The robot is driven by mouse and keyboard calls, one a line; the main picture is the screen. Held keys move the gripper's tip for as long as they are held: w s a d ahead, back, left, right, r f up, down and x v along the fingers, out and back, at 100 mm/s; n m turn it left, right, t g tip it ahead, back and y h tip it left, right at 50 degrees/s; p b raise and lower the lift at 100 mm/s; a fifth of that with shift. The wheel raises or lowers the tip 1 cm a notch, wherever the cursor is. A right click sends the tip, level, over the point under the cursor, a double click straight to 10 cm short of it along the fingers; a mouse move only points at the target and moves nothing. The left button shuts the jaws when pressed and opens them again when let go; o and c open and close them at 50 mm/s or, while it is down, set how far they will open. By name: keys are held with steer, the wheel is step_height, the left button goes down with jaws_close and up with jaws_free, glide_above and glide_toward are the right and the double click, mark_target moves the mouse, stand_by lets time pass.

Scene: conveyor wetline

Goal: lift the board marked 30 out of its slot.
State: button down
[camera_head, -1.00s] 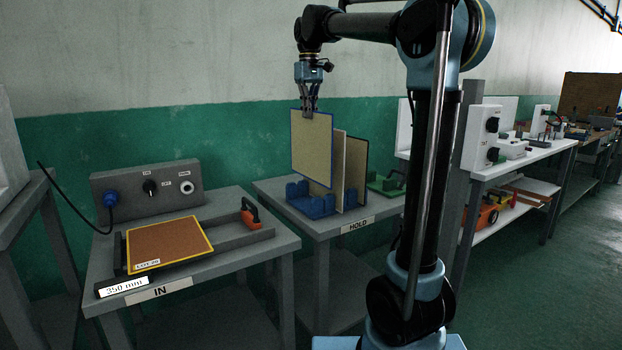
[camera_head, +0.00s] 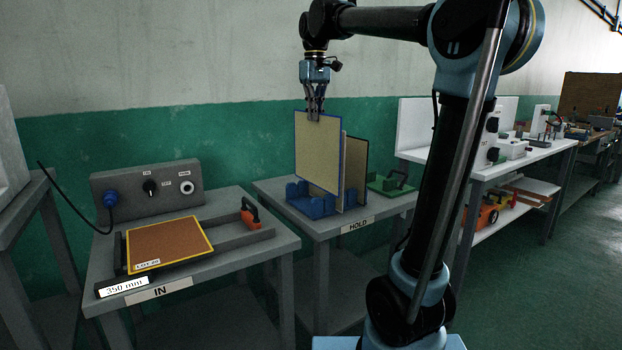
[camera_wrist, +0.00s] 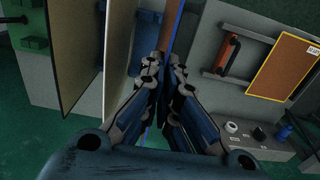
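My gripper (camera_head: 315,117) is shut on the top edge of a tan board with a blue border (camera_head: 318,150), which hangs upright. The board is seen nearly edge-on between the fingers in the wrist view (camera_wrist: 176,32). Its lower edge is just above or in front of the blue slotted rack (camera_head: 316,207) on the HOLD table; I cannot tell if it is clear of the slots. No number is readable on it. Two more boards stand upright close behind it, a pale one (camera_head: 344,170) and a dark-edged one (camera_head: 357,172).
The HOLD table (camera_head: 330,228) also carries a green rack (camera_head: 388,184). The IN table (camera_head: 235,255) at left holds an orange board with a yellow border (camera_head: 170,245) and a LOT tag, an orange-handled clamp (camera_head: 250,214) and a grey control box (camera_head: 150,188).

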steer(key=shift+s+d, duration=0.25)
steer(key=shift+s, duration=0.55)
steer(key=shift+s+d, duration=0.2)
steer(key=shift+s, duration=0.65)
steer(key=shift+s+d, duration=0.25)
steer(key=shift+s, duration=0.55)
